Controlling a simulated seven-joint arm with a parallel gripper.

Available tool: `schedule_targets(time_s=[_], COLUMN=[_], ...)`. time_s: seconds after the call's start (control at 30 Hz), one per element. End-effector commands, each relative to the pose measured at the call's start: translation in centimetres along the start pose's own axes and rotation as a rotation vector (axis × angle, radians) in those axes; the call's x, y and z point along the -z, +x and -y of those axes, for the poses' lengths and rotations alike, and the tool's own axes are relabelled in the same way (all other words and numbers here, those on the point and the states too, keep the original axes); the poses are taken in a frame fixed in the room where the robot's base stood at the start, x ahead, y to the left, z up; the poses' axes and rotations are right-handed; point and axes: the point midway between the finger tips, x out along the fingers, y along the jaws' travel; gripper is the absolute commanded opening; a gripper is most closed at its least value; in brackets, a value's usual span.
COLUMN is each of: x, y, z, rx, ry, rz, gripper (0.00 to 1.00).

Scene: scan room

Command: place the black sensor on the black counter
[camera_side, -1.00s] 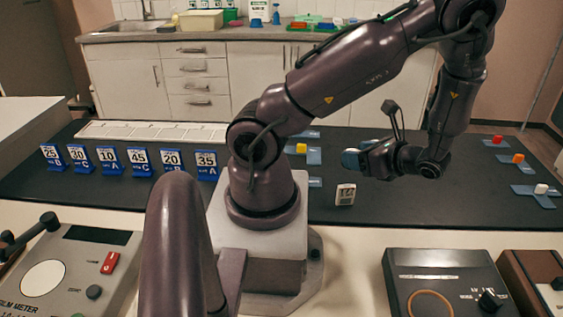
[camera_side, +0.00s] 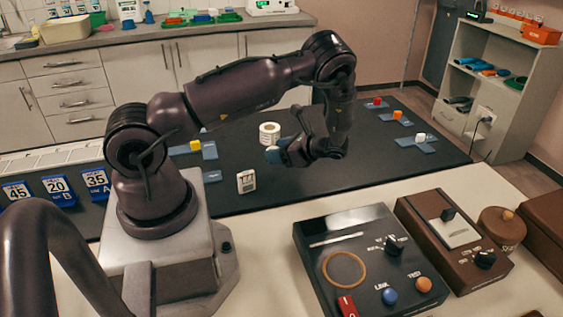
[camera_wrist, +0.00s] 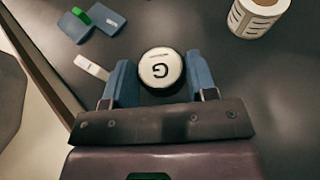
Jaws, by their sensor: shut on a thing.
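My gripper (camera_side: 274,152) hangs over the black counter (camera_side: 385,168) in the side view. In the wrist view its two blue fingers (camera_wrist: 160,62) are closed on the sides of a round piece (camera_wrist: 161,70) with a white face marked "G" and a black rim. I take this piece for the black sensor. Its underside is hidden, and I cannot tell whether it touches the counter. The bare dark counter surface (camera_wrist: 260,105) fills most of the wrist view. In the side view the held piece is too small to make out.
A white label roll (camera_side: 269,133) stands just behind the gripper, and a small white timer (camera_side: 246,181) stands in front of it. Blue pads with yellow (camera_side: 196,145), red (camera_side: 377,101), orange (camera_side: 397,115) and white cubes (camera_side: 420,138) lie around. Counter to the gripper's right is clear.

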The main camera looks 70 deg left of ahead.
Motion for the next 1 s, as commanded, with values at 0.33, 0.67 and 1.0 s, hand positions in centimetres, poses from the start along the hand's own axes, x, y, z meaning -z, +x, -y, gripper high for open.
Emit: schedule_targets(time_s=[0.33, 0.67, 1.0], x=[3.0, 4.4, 4.7], y=[1.2, 1.7, 1.8], z=[1.5, 1.6, 1.5], rx=[0.0, 0.002, 0.001], ry=[0.002, -0.002, -0.001], rz=[0.002, 0.0, -0.001], gripper=[0.27, 0.27, 0.78])
